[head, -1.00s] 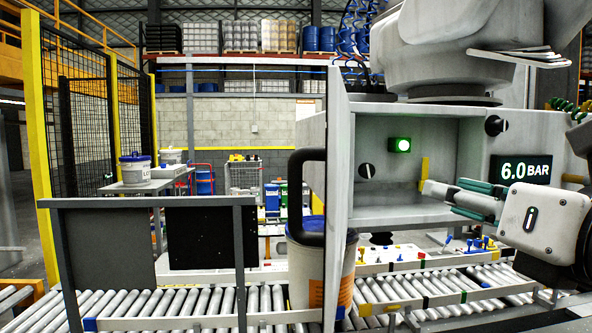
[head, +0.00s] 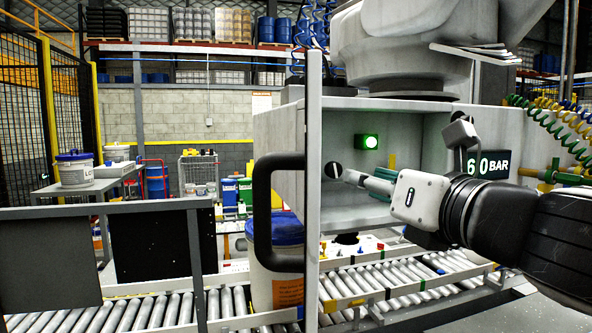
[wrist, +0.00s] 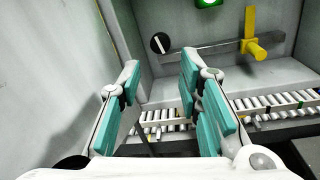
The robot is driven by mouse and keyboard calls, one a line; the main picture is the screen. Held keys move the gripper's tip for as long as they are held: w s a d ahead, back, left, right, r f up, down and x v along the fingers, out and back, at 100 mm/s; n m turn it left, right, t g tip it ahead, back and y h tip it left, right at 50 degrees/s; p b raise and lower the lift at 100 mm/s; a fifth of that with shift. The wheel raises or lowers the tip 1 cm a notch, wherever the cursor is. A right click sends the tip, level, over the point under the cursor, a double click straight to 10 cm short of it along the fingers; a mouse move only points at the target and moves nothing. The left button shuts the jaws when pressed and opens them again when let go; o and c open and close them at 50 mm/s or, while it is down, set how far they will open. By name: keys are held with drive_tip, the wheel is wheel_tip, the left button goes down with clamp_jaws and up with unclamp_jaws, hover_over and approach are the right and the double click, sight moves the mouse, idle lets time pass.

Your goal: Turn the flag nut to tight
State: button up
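A yellow flag-shaped piece (wrist: 255,40), which looks like the flag nut, stands upright across a grey bar on the cabinet's back wall, at the upper right in the wrist view. In the head view only part of the yellow piece (head: 392,160) shows, above my gripper. My gripper (head: 356,182) reaches into the open cabinet from the right. In the wrist view its teal-padded fingers (wrist: 160,78) stand apart with nothing between them. The yellow piece lies beyond and to the right of the fingertips, apart from them.
A black knob with a white line (wrist: 160,43) sits left of the yellow piece. A green lamp (head: 367,141) glows above. The cabinet's open door (head: 313,200) stands left of my gripper. A roller conveyor (head: 400,285) runs below, with a blue-lidded pail (head: 277,288) on it.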

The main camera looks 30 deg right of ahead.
sight(336, 171)
drive_tip(key=w+b, duration=0.1)
drive_tip(key=w, duration=0.1)
drive_tip(key=w+d+b, duration=0.1)
drive_tip(key=w, duration=0.2)
drive_tip(key=w+b, duration=0.1)
drive_tip(key=w, duration=0.2)
drive_tip(key=shift+d+f, duration=0.15)
drive_tip(key=shift+d, duration=0.2)
drive_tip(key=shift+w+d, duration=0.1)
drive_tip(key=shift+w, duration=0.6)
clamp_jaws()
